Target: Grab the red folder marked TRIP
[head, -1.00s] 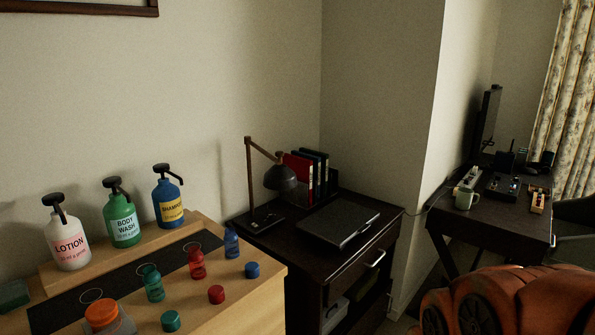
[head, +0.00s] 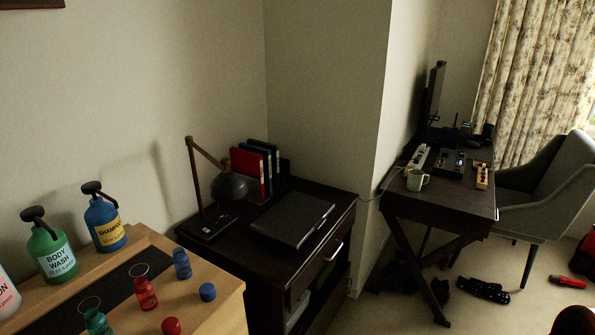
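A red folder (head: 246,170) stands upright at the left end of a short row of folders on the dark nightstand (head: 254,240). A blue folder and a green-edged folder (head: 271,165) stand to its right. The lamp's dark shade (head: 229,187) hides the lower left part of the red folder. Any TRIP marking is too small to read. My gripper is not in view.
A closed dark laptop (head: 293,220) lies on the nightstand in front of the folders. A wooden dresser with pump bottles (head: 105,222) and small bottles stands at the left. A dark desk (head: 437,203) and a grey chair (head: 555,180) are at the right. Floor shows between them, with a few items on it.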

